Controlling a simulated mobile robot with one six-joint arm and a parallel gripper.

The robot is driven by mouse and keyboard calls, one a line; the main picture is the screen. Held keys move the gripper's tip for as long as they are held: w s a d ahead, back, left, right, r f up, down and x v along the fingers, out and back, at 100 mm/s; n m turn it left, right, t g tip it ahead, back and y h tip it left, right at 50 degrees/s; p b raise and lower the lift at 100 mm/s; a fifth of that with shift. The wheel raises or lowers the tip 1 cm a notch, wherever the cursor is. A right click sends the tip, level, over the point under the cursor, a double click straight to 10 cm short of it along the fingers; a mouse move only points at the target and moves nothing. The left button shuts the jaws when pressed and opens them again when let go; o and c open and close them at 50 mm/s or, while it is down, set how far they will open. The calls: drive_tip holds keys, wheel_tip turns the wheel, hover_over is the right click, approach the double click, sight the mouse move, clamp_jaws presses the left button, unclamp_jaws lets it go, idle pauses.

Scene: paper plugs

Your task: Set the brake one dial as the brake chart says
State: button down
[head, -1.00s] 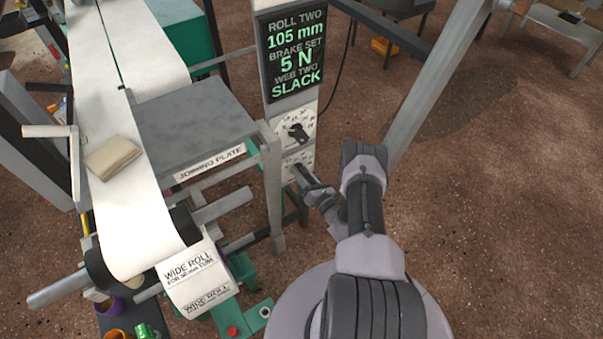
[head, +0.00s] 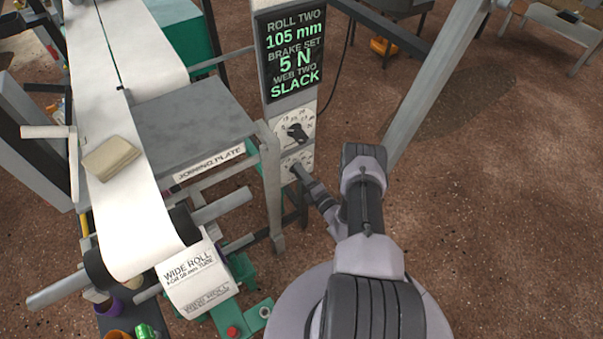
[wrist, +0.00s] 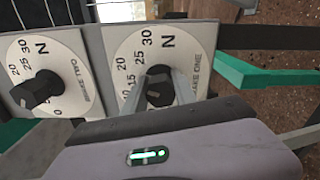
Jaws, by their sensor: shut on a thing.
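The brake one dial (wrist: 121,72) is a round white scale marked N, on a grey panel at the right of the wrist view. Its black knob (wrist: 158,82) is between the fingers of my gripper (wrist: 161,92), which is shut on it. The fingers hide part of the knob, and I cannot tell which number it points to. In the head view my gripper (head: 298,170) is at the lower dial (head: 303,157), which it partly covers. I cannot make out a brake chart in either view.
The brake two dial (wrist: 66,75) with its black knob (wrist: 37,92) sits beside it, above it in the head view. A screen (head: 291,55) reads roll two 105 mm, brake set 5 N, web two slack. The joining plate (head: 190,120) stands left.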

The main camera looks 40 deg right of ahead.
drive_tip(key=shift+f+m, duration=0.1)
drive_tip(key=shift+m, duration=0.5)
drive_tip(key=c, duration=1)
unclamp_jaws()
drive_tip(key=shift+s, duration=0.1)
drive_tip(key=s+a+p, duration=0.1)
drive_tip(key=s+p, duration=0.4)
drive_tip(key=s, duration=1.2)
drive_tip(key=shift+s, duration=0.15)
drive_tip(key=shift+s, duration=0.1)
